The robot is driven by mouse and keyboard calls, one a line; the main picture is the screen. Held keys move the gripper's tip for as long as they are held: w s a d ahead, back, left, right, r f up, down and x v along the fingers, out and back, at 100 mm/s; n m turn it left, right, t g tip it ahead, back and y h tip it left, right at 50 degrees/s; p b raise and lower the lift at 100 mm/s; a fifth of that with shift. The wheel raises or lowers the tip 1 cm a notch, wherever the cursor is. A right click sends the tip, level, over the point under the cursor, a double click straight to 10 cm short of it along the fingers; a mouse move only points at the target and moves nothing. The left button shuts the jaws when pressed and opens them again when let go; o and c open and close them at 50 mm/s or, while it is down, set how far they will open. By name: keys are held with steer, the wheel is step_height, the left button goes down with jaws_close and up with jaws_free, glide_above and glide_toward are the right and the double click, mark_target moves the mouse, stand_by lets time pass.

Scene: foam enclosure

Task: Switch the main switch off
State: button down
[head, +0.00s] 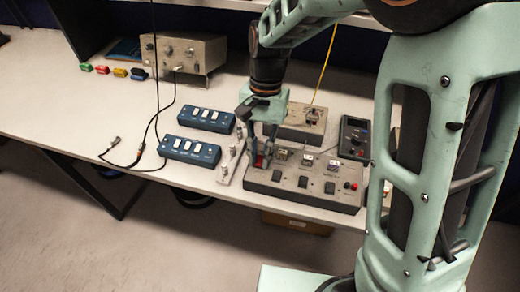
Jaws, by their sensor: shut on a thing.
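A grey control box (318,190) lies near the front edge of the bench. It has several dark buttons, small fittings along its back and a red knob at its right end. A red part, likely the main switch (260,161), shows at the box's left end, between my fingers. My gripper (262,157) points down over that end and is shut on the red part. The fingers hide most of it, so I cannot tell which way it is set.
Two blue switch boxes (190,150) and a light strip with knobs (231,163) lie to the left. Behind the control box are another grey box (299,122) and a dark meter (354,137). A grey instrument (184,52) stands at the back. The bench's left part (60,110) is mostly clear.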

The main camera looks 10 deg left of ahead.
steer(key=c, duration=1.9)
jaws_free()
steer(key=v, duration=1.2)
